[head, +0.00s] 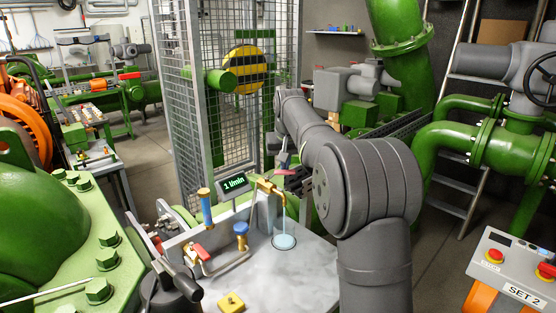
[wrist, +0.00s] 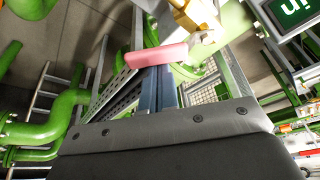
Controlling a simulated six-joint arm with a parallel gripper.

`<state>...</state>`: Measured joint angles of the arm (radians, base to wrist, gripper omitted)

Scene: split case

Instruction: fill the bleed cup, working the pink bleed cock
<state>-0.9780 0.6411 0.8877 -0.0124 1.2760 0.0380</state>
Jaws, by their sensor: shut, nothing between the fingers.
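The pink bleed cock lever (head: 285,172) sits by the brass spout (head: 268,188) over the metal bench. It also shows large in the wrist view (wrist: 156,61), with brass fittings (wrist: 190,14) behind it. My gripper (head: 289,160) is at the lever with its fingers shut and nothing between them. In the wrist view the fingertips (wrist: 155,72) end right at the lever's lower edge; I cannot tell whether they touch. A thin pale stream (head: 284,214) runs from the spout into the bleed cup (head: 284,242), which shows pale blue liquid. How full it is cannot be judged.
A display (head: 234,183) beside the spout reads 1 l/min. A mesh guard (head: 225,85) rises behind. A SET 2 control box (head: 512,265) is at right.

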